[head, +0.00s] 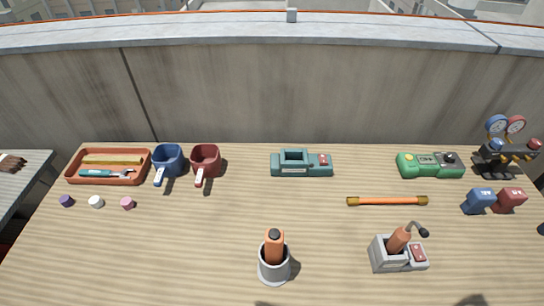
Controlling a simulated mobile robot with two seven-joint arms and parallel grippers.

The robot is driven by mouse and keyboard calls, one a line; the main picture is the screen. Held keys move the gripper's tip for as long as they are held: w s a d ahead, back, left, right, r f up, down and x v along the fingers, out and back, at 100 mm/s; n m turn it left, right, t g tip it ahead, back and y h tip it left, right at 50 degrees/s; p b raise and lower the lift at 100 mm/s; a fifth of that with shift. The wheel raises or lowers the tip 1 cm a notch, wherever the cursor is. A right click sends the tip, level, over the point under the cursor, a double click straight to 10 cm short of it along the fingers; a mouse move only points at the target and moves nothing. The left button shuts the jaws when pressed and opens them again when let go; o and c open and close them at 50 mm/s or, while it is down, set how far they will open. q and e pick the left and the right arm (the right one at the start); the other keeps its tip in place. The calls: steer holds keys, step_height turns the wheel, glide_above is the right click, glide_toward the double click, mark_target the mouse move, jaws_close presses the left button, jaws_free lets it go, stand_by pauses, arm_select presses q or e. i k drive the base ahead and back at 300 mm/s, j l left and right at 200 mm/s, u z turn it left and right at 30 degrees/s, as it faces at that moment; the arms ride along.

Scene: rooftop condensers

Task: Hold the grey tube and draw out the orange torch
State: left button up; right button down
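A grey tube (274,272) stands upright on the wooden table near the front middle. An orange torch (274,247) with a black top end sits upright in it, its upper part sticking out; its lower part is hidden inside the tube. To the right, a grey box with a red switch (384,258) holds a separate orange-brown handled tool (398,240) with a bent dark nozzle, tilted right. Neither of my grippers shows in the head view; only dark shadows lie at the table's front edge.
An orange rod (387,201) lies right of middle. Behind are a teal device (301,163), a green device (430,165) and gauges (505,130). Blue (169,158) and red (206,158) cups and a tool tray (75,182) stand back left. Table is clear around the tube.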

mark_target(274, 249)
steer(key=l+u, duration=1.2)
steer(key=k+l, duration=0.05)
